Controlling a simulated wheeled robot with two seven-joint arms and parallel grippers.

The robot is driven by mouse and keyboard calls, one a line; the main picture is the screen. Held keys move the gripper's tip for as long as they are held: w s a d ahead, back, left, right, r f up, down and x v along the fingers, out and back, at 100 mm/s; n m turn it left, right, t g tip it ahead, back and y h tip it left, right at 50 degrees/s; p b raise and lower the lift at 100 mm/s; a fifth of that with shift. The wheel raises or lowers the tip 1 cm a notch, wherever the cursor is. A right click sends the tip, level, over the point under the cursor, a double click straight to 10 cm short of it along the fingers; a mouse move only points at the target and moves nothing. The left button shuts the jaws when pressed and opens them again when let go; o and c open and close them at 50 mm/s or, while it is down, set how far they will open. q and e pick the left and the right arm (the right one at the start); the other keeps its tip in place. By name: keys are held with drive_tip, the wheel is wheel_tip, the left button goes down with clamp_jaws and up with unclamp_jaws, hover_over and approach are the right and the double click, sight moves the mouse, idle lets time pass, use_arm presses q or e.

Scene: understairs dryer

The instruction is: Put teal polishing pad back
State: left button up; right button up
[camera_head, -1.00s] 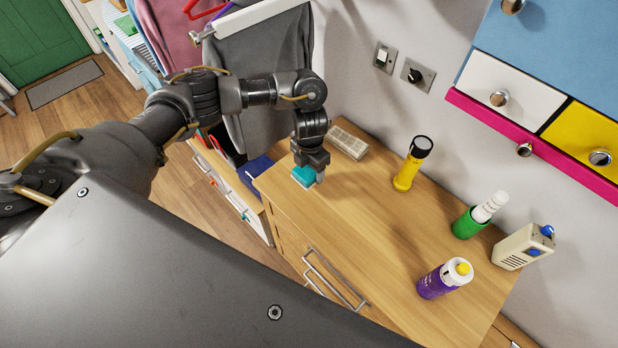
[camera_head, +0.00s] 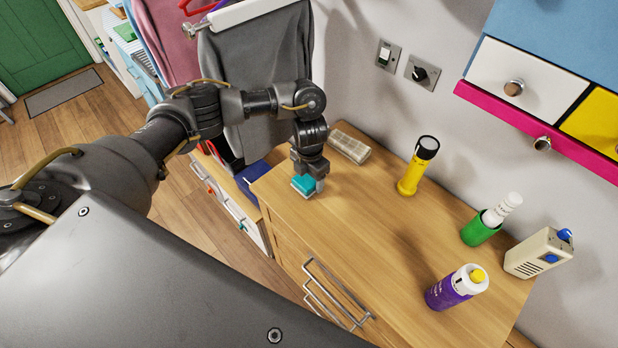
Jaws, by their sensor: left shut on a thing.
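The teal polishing pad (camera_head: 303,186) is in the fingers of my left gripper (camera_head: 309,180), at the left end of the wooden cabinet top (camera_head: 370,235). The gripper points down and is shut on the pad. The pad is at or just above the wood; I cannot tell whether it touches. The gripper hides part of the pad. My right gripper is not in view.
A pale slotted block (camera_head: 350,146) lies behind the gripper. A yellow torch (camera_head: 411,172), a green holder with a white bottle (camera_head: 481,228), a cream box with blue knobs (camera_head: 538,254) and a purple bottle (camera_head: 448,290) stand to the right. The middle top is clear.

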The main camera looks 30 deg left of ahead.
use_arm(q)
drive_tip(key=shift+f, duration=0.2)
drive_tip(key=o, duration=1)
drive_tip(key=shift+c, duration=0.2)
drive_tip(key=shift+r, duration=0.1)
wheel_tip(320, 180, up, 10)
drive_tip(key=p, duration=0.9)
drive_tip(key=shift+r, duration=1.1)
